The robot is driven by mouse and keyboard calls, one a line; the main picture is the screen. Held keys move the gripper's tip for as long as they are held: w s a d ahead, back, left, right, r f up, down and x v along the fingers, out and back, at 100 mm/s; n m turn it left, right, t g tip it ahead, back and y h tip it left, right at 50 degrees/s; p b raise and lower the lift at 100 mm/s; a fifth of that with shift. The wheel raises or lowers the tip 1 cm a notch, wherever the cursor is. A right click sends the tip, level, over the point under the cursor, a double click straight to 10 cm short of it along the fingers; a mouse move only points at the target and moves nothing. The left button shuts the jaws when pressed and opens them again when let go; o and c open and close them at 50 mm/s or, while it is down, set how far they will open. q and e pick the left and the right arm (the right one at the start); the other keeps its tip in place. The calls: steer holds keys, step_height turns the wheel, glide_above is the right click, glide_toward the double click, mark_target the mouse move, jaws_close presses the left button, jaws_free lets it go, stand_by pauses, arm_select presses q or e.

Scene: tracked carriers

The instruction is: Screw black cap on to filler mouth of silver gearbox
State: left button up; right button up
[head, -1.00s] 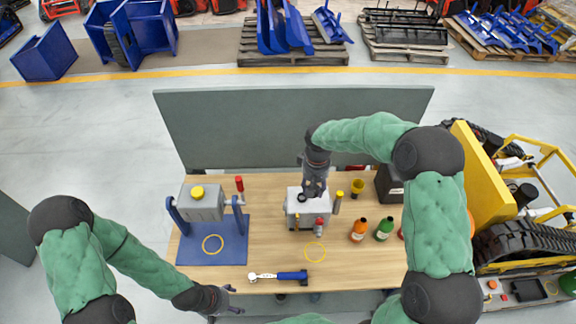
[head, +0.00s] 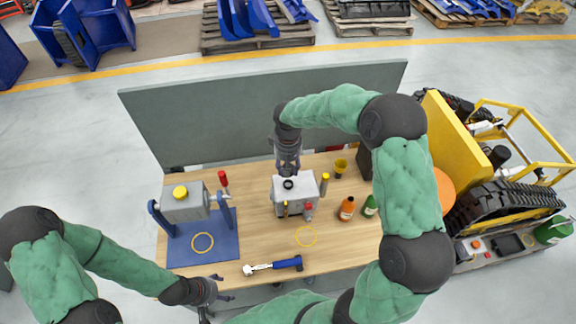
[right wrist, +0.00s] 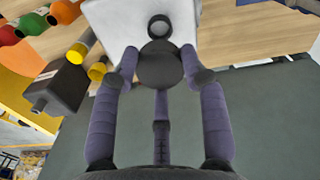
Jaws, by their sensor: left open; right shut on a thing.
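The silver gearbox (head: 308,191) stands on the wooden table. Its filler mouth, a dark ring (head: 288,184), faces up on top; it also shows in the right wrist view (right wrist: 158,25). My right gripper (head: 288,171) is above the back of the gearbox, pointing down. In the right wrist view its fingers are shut on the round black cap (right wrist: 160,68). The cap looks close beside the mouth, not over it; its height above the gearbox is hard to tell. My left gripper (head: 213,290) is open and empty at the table's front left edge.
A blue stand (head: 208,244) with a grey, yellow-capped housing (head: 184,207) is at left. A blue-handled wrench (head: 285,263) lies in front. An orange bottle (head: 347,208), green bottle (head: 370,206) and yellow cup (head: 340,166) stand right of the gearbox. A grey panel (head: 230,115) rises behind.

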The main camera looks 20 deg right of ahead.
steer(key=b, duration=0.4)
glide_above(288, 183)
steer(key=shift+f, duration=2.65)
steer(key=shift+f+b, duration=1.25)
steer(key=shift+f, duration=0.2)
steer(key=o, duration=0.9)
step_height(288, 183, up, 12)
steer(key=shift+r, duration=0.1)
